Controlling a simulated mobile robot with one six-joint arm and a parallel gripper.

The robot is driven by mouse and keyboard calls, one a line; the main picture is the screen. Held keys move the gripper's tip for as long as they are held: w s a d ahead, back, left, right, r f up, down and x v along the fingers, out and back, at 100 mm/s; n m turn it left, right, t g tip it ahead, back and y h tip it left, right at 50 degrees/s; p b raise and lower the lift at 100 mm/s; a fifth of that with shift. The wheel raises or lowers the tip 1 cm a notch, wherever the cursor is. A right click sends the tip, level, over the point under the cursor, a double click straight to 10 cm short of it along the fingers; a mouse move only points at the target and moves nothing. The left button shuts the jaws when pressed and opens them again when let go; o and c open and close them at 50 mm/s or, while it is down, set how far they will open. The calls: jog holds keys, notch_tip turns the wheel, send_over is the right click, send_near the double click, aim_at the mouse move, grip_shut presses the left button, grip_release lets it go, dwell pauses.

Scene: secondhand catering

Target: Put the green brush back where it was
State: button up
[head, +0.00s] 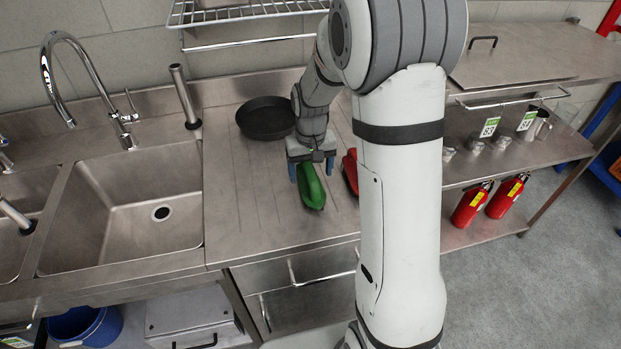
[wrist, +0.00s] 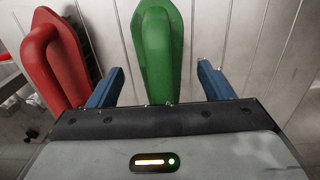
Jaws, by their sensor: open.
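The green brush (head: 311,187) lies on the ribbed steel drainboard (head: 250,215), right of the sink. It also shows in the wrist view (wrist: 162,50), between my two blue fingers. My gripper (head: 309,172) is open over the brush; it also shows in the wrist view (wrist: 160,85), with a gap on both sides of the brush. A red brush (head: 350,172) lies just right of the green one, partly hidden by my arm. In the wrist view the red brush (wrist: 62,58) is at the left, close beside one finger.
A black pan (head: 265,118) stands behind my gripper on the drainboard. The sink basin (head: 135,205) with a tall tap (head: 80,85) is at the left. A wire rack (head: 245,12) hangs above. The drainboard left of the green brush is clear.

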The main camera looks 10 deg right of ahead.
notch_tip(320, 180, up, 8)
jog(key=shift+s+r+b, duration=0.1)
jog(key=shift+r+b, duration=0.1)
jog(key=shift+b, duration=0.1)
jog(key=s+r+t, duration=0.1)
jog(key=s+r, duration=0.2)
jog(key=s, duration=0.7)
jog(key=s+r+t, duration=0.2)
jog(key=s, duration=0.9)
jog(key=shift+s+r, duration=0.15)
jog(key=shift+r, duration=0.25)
